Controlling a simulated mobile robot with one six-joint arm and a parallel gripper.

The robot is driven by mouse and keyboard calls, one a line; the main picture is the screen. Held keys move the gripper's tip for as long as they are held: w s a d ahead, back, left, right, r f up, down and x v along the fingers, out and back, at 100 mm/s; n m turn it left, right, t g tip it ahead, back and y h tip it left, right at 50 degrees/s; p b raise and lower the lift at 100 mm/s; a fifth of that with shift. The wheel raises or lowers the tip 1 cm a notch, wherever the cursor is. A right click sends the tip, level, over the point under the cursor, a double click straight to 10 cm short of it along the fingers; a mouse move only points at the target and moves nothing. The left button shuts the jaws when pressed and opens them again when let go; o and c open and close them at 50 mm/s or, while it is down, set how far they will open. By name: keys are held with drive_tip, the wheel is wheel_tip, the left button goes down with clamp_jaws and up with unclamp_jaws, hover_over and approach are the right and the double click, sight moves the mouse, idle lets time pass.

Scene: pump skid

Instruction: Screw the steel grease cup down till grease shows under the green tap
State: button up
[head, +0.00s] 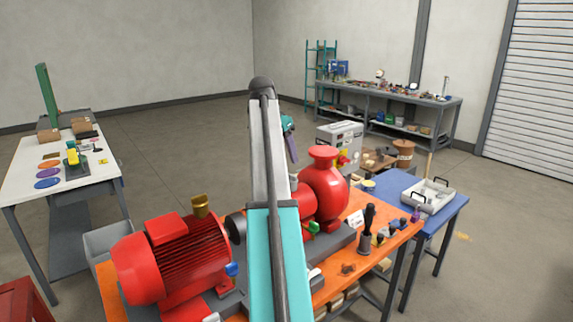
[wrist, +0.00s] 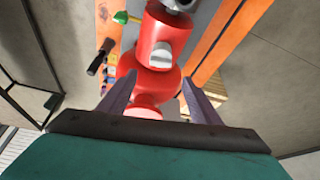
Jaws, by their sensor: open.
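The red pump (head: 324,187) stands on the orange bench behind my arm. In the wrist view, a pale grey domed cap (wrist: 160,54), which looks like the steel grease cup, sits on the red housing (wrist: 165,30). My gripper (wrist: 159,76) is open and empty, its two purple fingers apart over the pump, with the cap framed between them but farther off. In the head view my gripper (head: 291,147) is partly hidden behind my arm. A green tap (head: 313,227) shows low on the pump; a green part (wrist: 121,17) also shows in the wrist view. Grease cannot be made out.
A red motor (head: 180,260) with a brass cup (head: 201,205) stands left of my arm. A dark-handled tool in a holder (head: 367,230) and small parts stand on the orange bench at right. A blue table (head: 440,207) with a tray is beyond.

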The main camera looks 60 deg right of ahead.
drive_tip(key=shift+b+v, duration=0.55)
drive_tip(key=shift+v, duration=2)
drive_tip(key=shift+s, duration=0.1)
